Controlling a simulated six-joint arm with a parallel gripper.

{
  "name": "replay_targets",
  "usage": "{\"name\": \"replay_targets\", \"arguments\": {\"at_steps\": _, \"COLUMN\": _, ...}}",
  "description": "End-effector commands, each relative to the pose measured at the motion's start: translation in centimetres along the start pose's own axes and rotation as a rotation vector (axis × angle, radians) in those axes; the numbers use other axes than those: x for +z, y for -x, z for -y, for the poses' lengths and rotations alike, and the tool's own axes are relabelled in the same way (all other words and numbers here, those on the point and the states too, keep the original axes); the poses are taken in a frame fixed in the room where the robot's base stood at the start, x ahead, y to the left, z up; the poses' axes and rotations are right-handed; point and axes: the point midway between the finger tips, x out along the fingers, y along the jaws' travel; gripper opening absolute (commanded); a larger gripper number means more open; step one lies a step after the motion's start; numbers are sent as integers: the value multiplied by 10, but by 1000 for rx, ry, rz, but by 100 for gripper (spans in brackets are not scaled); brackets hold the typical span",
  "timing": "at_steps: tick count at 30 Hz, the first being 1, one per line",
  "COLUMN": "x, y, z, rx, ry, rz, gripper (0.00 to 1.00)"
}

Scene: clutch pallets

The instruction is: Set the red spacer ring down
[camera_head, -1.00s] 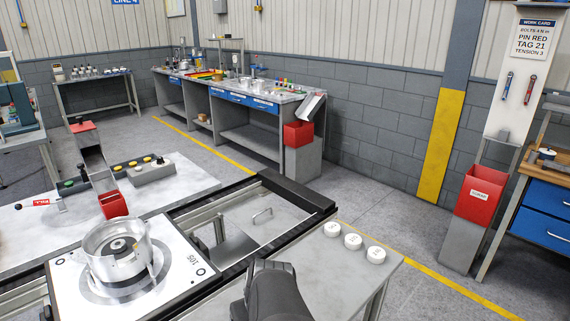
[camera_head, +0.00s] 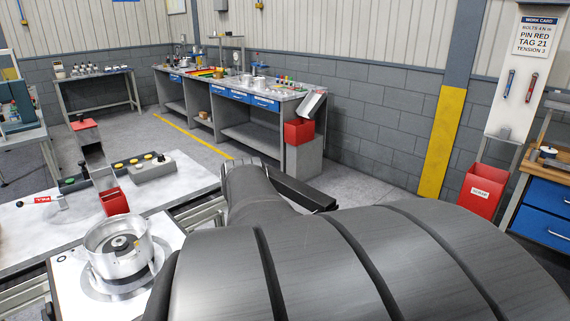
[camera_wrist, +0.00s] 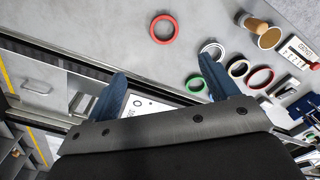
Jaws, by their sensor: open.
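A red spacer ring (camera_wrist: 162,29) lies flat and alone on a grey surface in the wrist view, ahead of my gripper. My gripper (camera_wrist: 165,88) is open, with two blue fingers spread apart and nothing between them. The ring is apart from both fingers. Another ring, darker red (camera_wrist: 260,77), lies to the right, near a green ring (camera_wrist: 195,83), a black ring (camera_wrist: 238,68) and pale rings (camera_wrist: 212,50). In the head view my arm hides the ring area, and the fingers cannot be made out.
A metal housing (camera_head: 117,244) stands on a white pallet plate (camera_head: 72,287) at the left in the head view. A small red bin (camera_head: 114,202) stands behind it. The surface around the lone red ring is clear.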

Motion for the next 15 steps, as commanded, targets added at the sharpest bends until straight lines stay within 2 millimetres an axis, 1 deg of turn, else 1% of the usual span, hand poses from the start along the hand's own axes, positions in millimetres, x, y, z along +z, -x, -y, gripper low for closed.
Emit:
{"name": "replay_targets", "arguments": {"at_steps": 1, "x": 0, "y": -11, "z": 1, "rx": -6, "ry": -1, "rz": 2, "gripper": 80}}
{"name": "replay_targets", "arguments": {"at_steps": 3, "x": 0, "y": -27, "z": 1, "rx": -6, "ry": -2, "rz": 2, "gripper": 80}}
{"name": "replay_targets", "arguments": {"at_steps": 9, "x": 0, "y": -71, "z": 1, "rx": -5, "ry": -3, "rz": 1, "gripper": 80}}
{"name": "replay_targets", "arguments": {"at_steps": 12, "x": 0, "y": -89, "z": 2, "rx": -4, "ry": -3, "rz": 0, "gripper": 80}}
{"name": "replay_targets", "arguments": {"at_steps": 15, "x": 0, "y": -100, "z": 1, "rx": -2, "ry": -4, "rz": -1, "gripper": 80}}
